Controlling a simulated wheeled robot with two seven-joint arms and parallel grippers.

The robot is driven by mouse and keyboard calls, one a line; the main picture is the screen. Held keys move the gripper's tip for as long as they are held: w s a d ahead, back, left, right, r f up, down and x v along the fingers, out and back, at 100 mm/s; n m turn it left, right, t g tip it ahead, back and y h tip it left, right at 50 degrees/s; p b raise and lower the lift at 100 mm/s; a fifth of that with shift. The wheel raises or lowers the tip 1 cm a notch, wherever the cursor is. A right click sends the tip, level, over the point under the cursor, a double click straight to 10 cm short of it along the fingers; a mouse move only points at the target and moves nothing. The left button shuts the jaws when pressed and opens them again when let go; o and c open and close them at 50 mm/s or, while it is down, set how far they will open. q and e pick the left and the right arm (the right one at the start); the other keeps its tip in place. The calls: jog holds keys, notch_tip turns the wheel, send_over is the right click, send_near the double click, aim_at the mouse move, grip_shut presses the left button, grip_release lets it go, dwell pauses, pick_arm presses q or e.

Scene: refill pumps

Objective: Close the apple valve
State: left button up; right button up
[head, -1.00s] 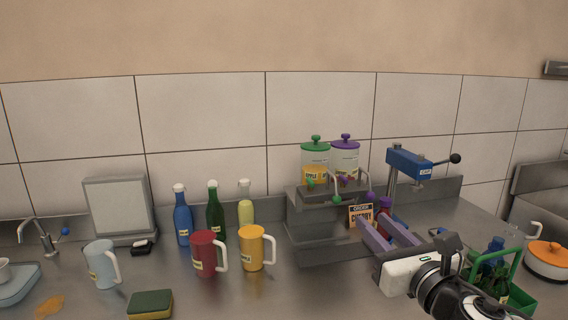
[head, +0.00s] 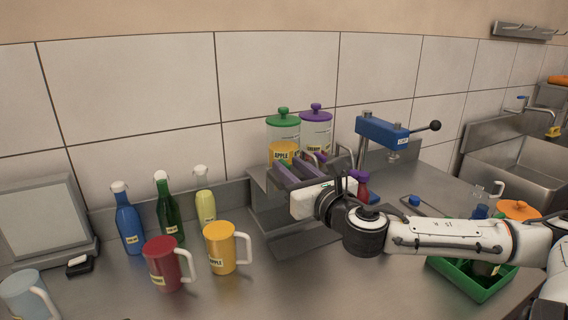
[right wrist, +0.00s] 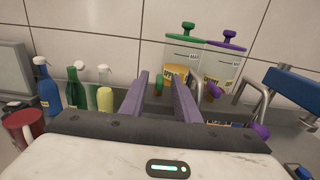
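The apple canister (head: 284,130) has a green lid and orange contents, and stands on the grey dispenser stand (head: 264,206). It also shows in the right wrist view (right wrist: 180,62). A small green valve knob (right wrist: 159,85) shows below it in the right wrist view, between my right fingertips in the picture. I cannot tell whether it is between the fingers or just beyond them. My right gripper (head: 294,160) is open in front of the canister, with its purple fingers apart; it also shows in the right wrist view (right wrist: 159,76). It hides the valve in the head view. My left gripper is out of view.
A purple-lidded canister (head: 316,130) stands right beside the apple one. A purple knob (right wrist: 215,90) and metal spouts are close to my right finger. A blue lever press (head: 382,132) is farther right. Mugs (head: 221,248) and bottles (head: 166,210) stand left.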

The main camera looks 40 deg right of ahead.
aim_at(284, 161)
jog(key=shift+x, duration=1.7)
grip_shut()
